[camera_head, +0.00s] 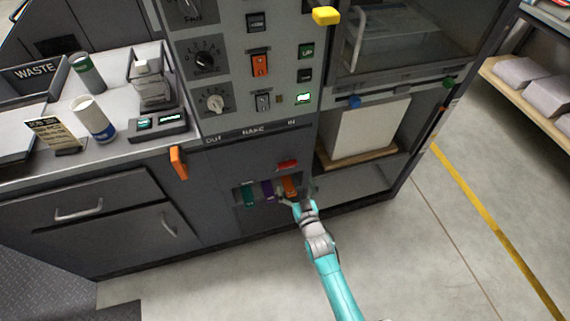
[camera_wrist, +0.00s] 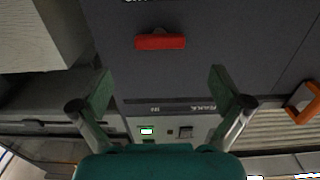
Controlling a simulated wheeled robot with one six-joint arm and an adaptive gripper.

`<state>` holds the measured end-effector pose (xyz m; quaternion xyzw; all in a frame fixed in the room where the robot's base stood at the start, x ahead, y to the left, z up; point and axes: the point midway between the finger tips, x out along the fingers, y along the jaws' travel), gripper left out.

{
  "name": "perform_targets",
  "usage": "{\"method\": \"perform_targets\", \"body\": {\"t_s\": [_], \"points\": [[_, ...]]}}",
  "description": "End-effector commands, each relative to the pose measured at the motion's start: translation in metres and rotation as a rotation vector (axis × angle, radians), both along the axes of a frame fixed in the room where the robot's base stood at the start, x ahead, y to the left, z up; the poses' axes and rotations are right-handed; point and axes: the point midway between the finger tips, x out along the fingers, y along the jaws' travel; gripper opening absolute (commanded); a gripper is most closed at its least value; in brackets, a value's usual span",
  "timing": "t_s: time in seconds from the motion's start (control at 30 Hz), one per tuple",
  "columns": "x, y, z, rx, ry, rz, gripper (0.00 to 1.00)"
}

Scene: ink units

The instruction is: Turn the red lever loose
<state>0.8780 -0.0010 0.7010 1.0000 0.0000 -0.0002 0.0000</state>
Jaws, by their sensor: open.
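The red lever (camera_head: 288,163) is on the dark front panel of the machine, above a recess with coloured ink units. In the wrist view the red lever (camera_wrist: 160,42) is a short bar, upper middle, lying nearly level across the picture. My gripper (camera_head: 296,196) is low in front of the panel, just below the lever in the head view, and overlaps the orange unit. In the wrist view my gripper (camera_wrist: 161,82) has its fingers wide apart with nothing between them. The lever lies beyond the fingertips, with no contact visible.
The recess holds a teal unit (camera_head: 249,194), a purple unit (camera_head: 267,190) and an orange unit (camera_head: 290,186). An orange handle (camera_head: 178,162) juts out to the left. An open shelf bay (camera_head: 352,180) is to the right. The floor in front is clear.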

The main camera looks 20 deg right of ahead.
Motion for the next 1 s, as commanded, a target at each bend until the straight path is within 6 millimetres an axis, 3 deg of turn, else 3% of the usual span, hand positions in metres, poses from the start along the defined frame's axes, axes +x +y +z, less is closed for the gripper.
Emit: {"method": "perform_targets", "body": {"t_s": [0.3,0.5,0.7,1.0], "points": [[0.055,0.0,0.001,0.0,-0.002,0.0,1.0],[0.079,0.0,0.001,0.0,-0.001,0.0,1.0],[0.09,0.0,0.001,0.0,-0.001,0.0,1.0],[0.091,0.0,0.001,0.0,-0.001,0.0,1.0]]}}
